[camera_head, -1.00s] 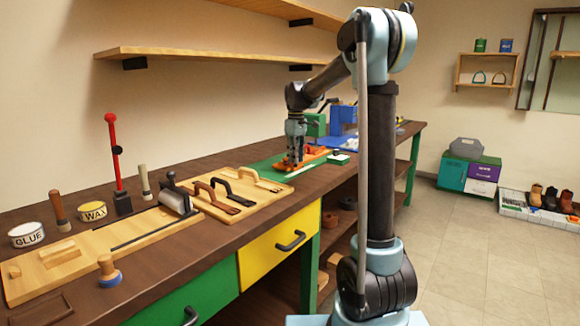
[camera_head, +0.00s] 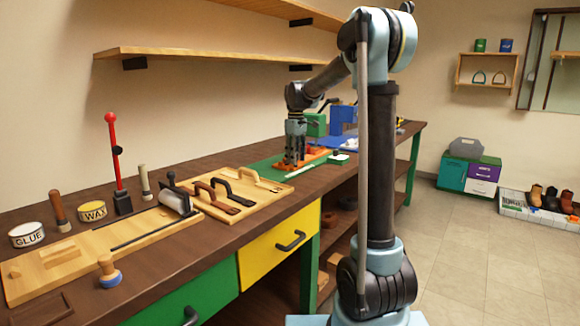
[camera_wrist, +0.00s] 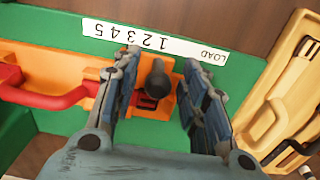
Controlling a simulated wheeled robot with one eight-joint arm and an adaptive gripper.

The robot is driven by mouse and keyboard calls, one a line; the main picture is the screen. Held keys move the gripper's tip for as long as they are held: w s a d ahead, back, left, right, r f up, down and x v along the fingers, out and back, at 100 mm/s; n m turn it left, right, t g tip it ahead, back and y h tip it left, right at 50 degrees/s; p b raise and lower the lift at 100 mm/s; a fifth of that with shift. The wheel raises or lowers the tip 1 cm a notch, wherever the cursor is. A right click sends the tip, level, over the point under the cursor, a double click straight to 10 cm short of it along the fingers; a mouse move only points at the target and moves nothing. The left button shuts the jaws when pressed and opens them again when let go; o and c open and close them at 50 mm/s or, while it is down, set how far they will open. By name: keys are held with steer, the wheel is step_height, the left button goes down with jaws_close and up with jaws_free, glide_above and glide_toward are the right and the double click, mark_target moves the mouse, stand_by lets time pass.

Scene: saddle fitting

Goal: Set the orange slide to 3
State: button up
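The orange slide (camera_wrist: 55,66) lies on a green base (camera_wrist: 60,122) in the wrist view, with a red handle (camera_wrist: 45,97) at left. A dark round knob (camera_wrist: 156,80) stands near its right end, by a small dark red slot. A white scale strip (camera_wrist: 150,40) runs beside it, reading LOAD and 1 to 5, upside down here. The knob is nearest the 1 and 2 marks. My gripper (camera_wrist: 160,92) is open around the knob, with a clear gap on the right side. In the head view my gripper (camera_head: 295,160) is down at the orange slide (camera_head: 315,155).
A wooden board with handled tools (camera_head: 240,190) lies left of the green base, and its edge shows at right in the wrist view (camera_wrist: 285,90). Green and blue boxes (camera_head: 342,116) stand behind on the bench. A red-knobbed lever (camera_head: 116,160) stands farther left.

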steer(key=shift+r, duration=2.95)
steer(key=shift+s, duration=0.1)
steer(key=s+d+f+m, duration=0.2)
steer(key=s+d, duration=0.2)
steer(key=s, duration=0.3)
steer(key=s+d+f+m+t, duration=0.15)
steer(key=s+d, duration=0.25)
steer(key=s, duration=0.4)
steer(key=s+d+f+m, duration=0.2)
steer(key=s+d+f, duration=0.1)
steer(key=s, duration=0.4)
steer(key=s+d+f+m, duration=0.2)
steer(key=s+f, duration=0.6)
steer(key=s, duration=0.1)
steer(key=s+d+f+m, duration=0.2)
steer(key=s+d+f, duration=0.1)
steer(key=s+f, duration=0.5)
steer(key=shift+s+f+m+t, duration=0.35)
steer(key=shift+s+f, duration=0.05)
steer(key=shift+s, duration=0.25)
